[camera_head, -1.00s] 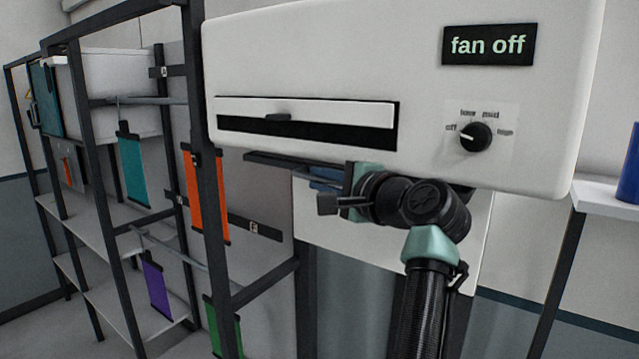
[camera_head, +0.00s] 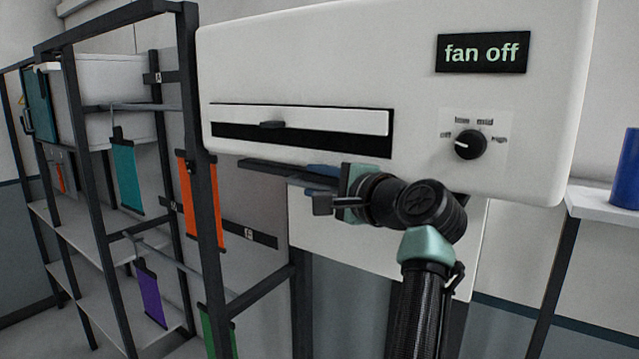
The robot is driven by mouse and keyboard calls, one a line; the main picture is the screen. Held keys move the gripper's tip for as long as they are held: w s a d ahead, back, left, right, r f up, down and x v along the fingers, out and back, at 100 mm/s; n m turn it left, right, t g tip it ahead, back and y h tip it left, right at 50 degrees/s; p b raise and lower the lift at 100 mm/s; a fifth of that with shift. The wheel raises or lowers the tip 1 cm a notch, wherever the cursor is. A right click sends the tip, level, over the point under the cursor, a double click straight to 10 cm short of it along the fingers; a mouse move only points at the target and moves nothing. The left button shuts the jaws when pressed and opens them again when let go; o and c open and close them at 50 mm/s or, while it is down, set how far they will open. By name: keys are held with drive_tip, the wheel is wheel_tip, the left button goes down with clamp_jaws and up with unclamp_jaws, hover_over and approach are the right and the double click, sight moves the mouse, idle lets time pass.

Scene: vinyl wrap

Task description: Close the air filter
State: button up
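The air filter (camera_head: 320,121) is a long white panel with a small dark handle (camera_head: 272,125), set in a slot in the front of a white fan unit. A black gap (camera_head: 330,143) shows below the panel. My gripper (camera_head: 322,205) is below the slot, under the unit's lower edge, and apart from the handle.
A dark rack (camera_head: 206,120) with hanging strips, among them an orange one (camera_head: 203,190) and a teal one (camera_head: 127,174), stands at left. A shelf (camera_head: 605,207) with a blue cylinder (camera_head: 626,170) is at right.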

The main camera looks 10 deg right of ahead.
drive_tip(key=shift+s+d+r+b, duration=0.1)
drive_tip(key=shift+s+d+b, duration=0.2)
drive_tip(key=shift+s+b, duration=0.15)
drive_tip(key=b+v, duration=0.6)
drive_tip(key=v, duration=0.6)
drive_tip(key=shift+b, duration=0.4)
drive_tip(key=shift+a, duration=0.1)
